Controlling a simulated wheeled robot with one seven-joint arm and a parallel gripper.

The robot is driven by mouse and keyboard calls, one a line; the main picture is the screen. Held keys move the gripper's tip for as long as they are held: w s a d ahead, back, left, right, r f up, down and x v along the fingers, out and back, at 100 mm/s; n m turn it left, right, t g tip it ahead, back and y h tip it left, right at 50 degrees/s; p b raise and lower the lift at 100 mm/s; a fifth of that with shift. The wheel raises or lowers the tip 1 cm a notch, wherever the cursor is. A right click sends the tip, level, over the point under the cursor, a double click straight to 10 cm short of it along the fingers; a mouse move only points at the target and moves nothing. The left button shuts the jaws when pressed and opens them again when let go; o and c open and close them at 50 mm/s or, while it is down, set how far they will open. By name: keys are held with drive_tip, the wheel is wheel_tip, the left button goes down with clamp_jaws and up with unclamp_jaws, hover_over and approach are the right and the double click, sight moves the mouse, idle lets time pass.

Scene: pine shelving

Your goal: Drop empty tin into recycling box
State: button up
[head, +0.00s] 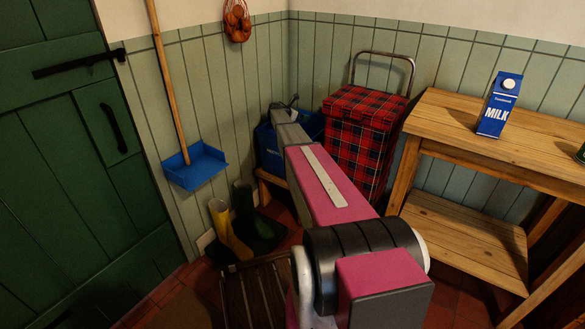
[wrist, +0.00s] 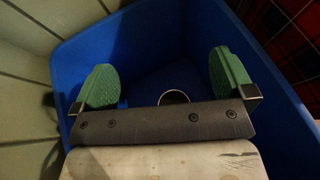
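The blue recycling box (head: 271,158) stands in the back corner in the head view, partly hidden by my arm. In the wrist view its blue inner wall (wrist: 150,45) surrounds my gripper (wrist: 160,85). My gripper's two green pads are spread wide apart, with nothing held between them. A round metallic rim, looking like the tin (wrist: 174,95), shows between and beyond the fingers, inside the box. The rest of it is hidden behind the dark gripper plate. My gripper also shows small above the box in the head view (head: 289,103).
A red tartan trolley (head: 357,135) stands right beside the box. Yellow (head: 228,230) and green boots (head: 245,208) are on the floor in front. A blue dustpan (head: 195,165) is at left. A milk carton (head: 497,105) stands on the pine table (head: 450,112) at right.

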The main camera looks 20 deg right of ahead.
drive_tip(key=v, duration=1)
drive_tip(key=shift+a, duration=0.35)
drive_tip(key=shift+r, duration=0.15)
drive_tip(key=shift+s, duration=0.15)
drive_tip(key=s+a+f+m+g+y, duration=0.1)
drive_tip(key=s+a+f+m+y, duration=0.2)
drive_tip(key=s, duration=1.3)
drive_tip(key=s+a+f+m+g+y, duration=0.1)
drive_tip(key=s+a+f+m+y, duration=0.2)
drive_tip(key=s+a+m, duration=0.7)
drive_tip(key=s+a+f+m+g+y, duration=0.2)
drive_tip(key=s+a+m+y, duration=0.4)
drive_tip(key=s, duration=1.8)
drive_tip(key=f+m, duration=0.1)
drive_tip(key=m, duration=0.1)
drive_tip(key=shift+a+f+m+y, duration=0.25)
drive_tip(key=shift+m+y, duration=0.05)
drive_tip(key=shift+y, duration=0.1)
